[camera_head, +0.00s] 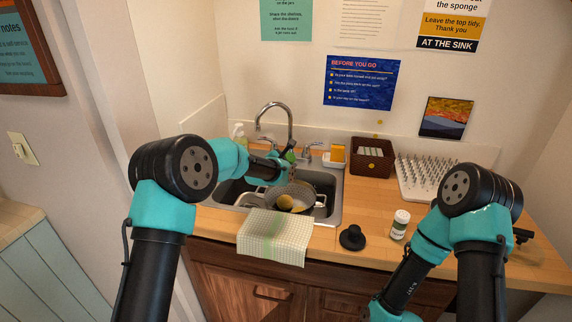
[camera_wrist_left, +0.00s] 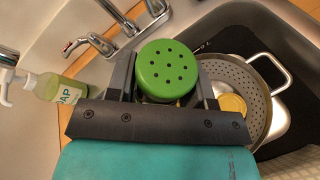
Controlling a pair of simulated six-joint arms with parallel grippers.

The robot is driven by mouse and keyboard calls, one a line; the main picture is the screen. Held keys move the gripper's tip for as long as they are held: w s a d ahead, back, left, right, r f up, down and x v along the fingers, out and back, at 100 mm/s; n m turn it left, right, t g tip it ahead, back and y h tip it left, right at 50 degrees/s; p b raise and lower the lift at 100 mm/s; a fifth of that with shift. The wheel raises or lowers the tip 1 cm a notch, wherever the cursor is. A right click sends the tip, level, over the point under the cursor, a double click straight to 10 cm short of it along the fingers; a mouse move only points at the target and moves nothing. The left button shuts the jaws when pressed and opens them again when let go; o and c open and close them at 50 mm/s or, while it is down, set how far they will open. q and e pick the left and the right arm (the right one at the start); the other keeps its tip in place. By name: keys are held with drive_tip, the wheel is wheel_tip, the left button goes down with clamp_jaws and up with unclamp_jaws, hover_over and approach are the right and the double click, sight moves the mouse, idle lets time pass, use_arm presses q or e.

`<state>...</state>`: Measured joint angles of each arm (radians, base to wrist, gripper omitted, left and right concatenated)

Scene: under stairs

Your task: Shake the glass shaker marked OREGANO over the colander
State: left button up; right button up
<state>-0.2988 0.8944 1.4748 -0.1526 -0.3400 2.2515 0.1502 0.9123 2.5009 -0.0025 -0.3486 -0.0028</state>
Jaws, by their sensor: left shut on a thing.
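My left gripper (camera_head: 284,163) is over the sink, shut on a shaker with a green, holed lid (camera_wrist_left: 167,68). The lid faces the left wrist camera; the glass body and any label are hidden, so I cannot read OREGANO. In the head view only a small green part of the shaker (camera_head: 290,157) shows. The metal colander (camera_head: 313,198) sits in the sink with a yellow thing in it. In the left wrist view the colander (camera_wrist_left: 232,76) is right of the shaker, partly behind the gripper. My right gripper is out of view below the head picture.
The faucet (camera_head: 290,125) rises behind the left gripper. A soap bottle (camera_wrist_left: 62,88) stands beside the sink. On the counter are a white jar (camera_head: 399,224), a black knobbed object (camera_head: 352,238), a brown basket (camera_head: 372,157) and a white pegged rack (camera_head: 415,178). A towel (camera_head: 273,238) hangs in front.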

use_arm(q)
drive_tip(key=shift+s+d+r+n+g, duration=0.1)
drive_tip(key=shift+r+n+g, duration=0.2)
drive_tip(key=shift+n, duration=0.2)
